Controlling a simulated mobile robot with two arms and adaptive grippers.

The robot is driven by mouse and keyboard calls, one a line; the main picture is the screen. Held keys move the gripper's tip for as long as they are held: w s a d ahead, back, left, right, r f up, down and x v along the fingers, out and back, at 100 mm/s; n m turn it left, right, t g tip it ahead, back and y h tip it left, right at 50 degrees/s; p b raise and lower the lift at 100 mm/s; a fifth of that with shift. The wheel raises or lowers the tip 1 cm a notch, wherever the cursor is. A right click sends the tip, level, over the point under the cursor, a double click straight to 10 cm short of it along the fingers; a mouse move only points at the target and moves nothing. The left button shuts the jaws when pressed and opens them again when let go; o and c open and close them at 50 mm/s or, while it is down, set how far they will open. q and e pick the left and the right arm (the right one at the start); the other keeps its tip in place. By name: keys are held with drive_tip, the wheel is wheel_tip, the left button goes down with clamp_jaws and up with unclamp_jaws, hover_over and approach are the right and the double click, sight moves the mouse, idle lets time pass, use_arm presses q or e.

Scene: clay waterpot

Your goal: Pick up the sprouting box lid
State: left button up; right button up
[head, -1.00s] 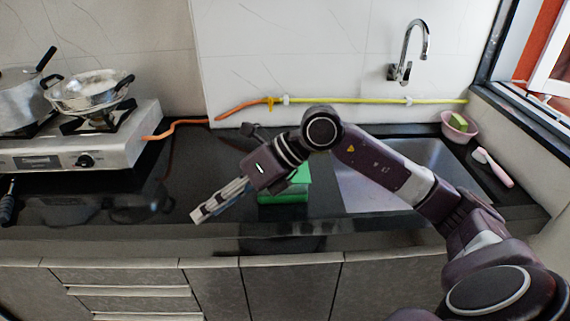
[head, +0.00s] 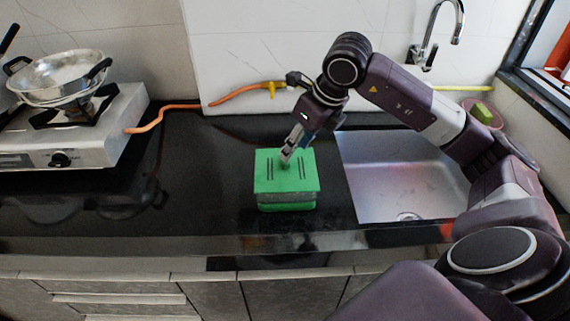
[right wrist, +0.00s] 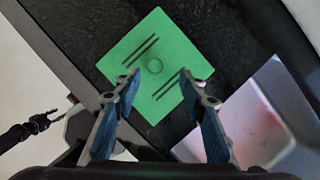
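The green sprouting box lid (head: 270,184) lies on top of the sprouting box (head: 287,204) on the black counter, left of the sink. Contact with the knob cannot be told.
The metal sink (head: 395,188) is right of the box. A gas stove (head: 60,145) with a steel pan (head: 62,72) stands at the left. An orange hose (head: 165,118) runs along the wall. The counter left of the box is clear.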

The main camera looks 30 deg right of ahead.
sight(288, 163)
drive_tip(key=shift+s+a+f+p, duration=0.1)
drive_tip(key=shift+a+f+p, duration=0.3)
drive_tip(key=shift+a+f, duration=0.4)
drive_tip(key=f, duration=0.1)
drive_tip(key=w+f, duration=0.1)
drive_tip(key=shift+w+d+f, duration=0.2)
drive_tip(key=shift+w+f, duration=0.1)
drive_tip(key=shift+f, duration=0.1)
drive_tip(key=shift+w+a+f, duration=0.15)
drive_tip(key=shift+w+f, duration=0.05)
drive_tip(key=shift+c, duration=3.1)
clamp_jaws()
use_arm(q)
drive_tip(key=s, duration=0.2)
drive_tip(key=s+r, duration=0.1)
drive_tip(key=shift+a, duration=0.25)
